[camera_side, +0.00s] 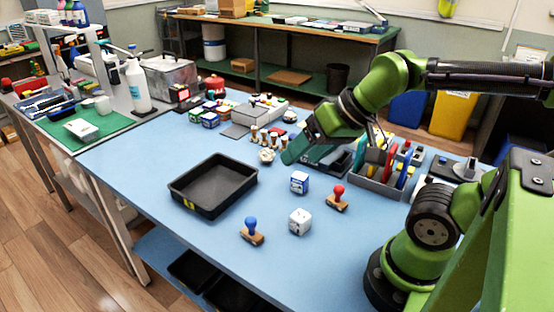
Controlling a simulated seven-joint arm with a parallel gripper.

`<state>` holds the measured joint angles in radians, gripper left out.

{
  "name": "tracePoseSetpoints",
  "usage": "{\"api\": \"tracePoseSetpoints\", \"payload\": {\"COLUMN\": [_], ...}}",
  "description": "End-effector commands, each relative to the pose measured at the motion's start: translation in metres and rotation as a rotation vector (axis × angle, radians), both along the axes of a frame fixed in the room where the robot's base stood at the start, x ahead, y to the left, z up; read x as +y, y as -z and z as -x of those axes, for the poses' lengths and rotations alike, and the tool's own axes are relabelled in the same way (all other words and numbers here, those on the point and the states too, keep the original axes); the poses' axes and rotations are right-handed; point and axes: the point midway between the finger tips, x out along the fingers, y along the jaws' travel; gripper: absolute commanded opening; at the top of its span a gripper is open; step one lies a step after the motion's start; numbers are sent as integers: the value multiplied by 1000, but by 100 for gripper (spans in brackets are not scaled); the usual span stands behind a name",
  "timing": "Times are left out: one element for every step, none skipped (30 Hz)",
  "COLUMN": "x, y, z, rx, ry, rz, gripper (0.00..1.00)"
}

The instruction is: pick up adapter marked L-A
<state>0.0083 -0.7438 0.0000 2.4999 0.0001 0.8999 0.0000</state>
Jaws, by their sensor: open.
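A blue-and-white cube (299,182) and a white cube (299,223) with small dark marks sit on the blue table and may be adapters. The marks are too small to read, so I cannot tell which thing is L-A. My gripper (289,158) hangs above the table, behind the blue-and-white cube in the picture and apart from it. It is open, with nothing visible in it.
An empty black tray (178,201) lies left of the cubes. A blue-handled stamp (251,232) and a red-handled stamp (338,199) stand near them. Several wooden-handled pieces (267,139) and a grey organiser (373,186) stand near my gripper. The front-left table area is clear.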

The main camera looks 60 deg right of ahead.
Motion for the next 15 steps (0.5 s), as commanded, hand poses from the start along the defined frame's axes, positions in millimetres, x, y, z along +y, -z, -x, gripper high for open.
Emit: {"api": "tracePoseSetpoints", "payload": {"x": [-3, -6, -11, -15, -20, -29, -36, -44, -55, -64, -73, -85, -95, -104, -117], "y": [5, 9, 12, 14, 17, 20, 23, 26, 31, 34, 38, 43, 47, 52, 58], "z": [-2, -4, -9, -13, -19, -27, -33, -40, -48, -54, -60, -68, -74, -79, -85], "rx": [24, 40, 63, 83, 107, 142, 171, 199, 239, 267, 297, 335, 363, 393, 431], "ry": [13, 23, 40, 54, 68, 79, 85, 83, 77, 68, 56, 36, 17, -4, -36], "rz": [-1, -2, -1, 1, 4, 14, 24, 38, 57, 72, 88, 108, 125, 140, 158], "gripper": [68, 68, 68, 68, 68, 68, 68, 68, 68, 68, 68, 68, 68, 68, 68]}}
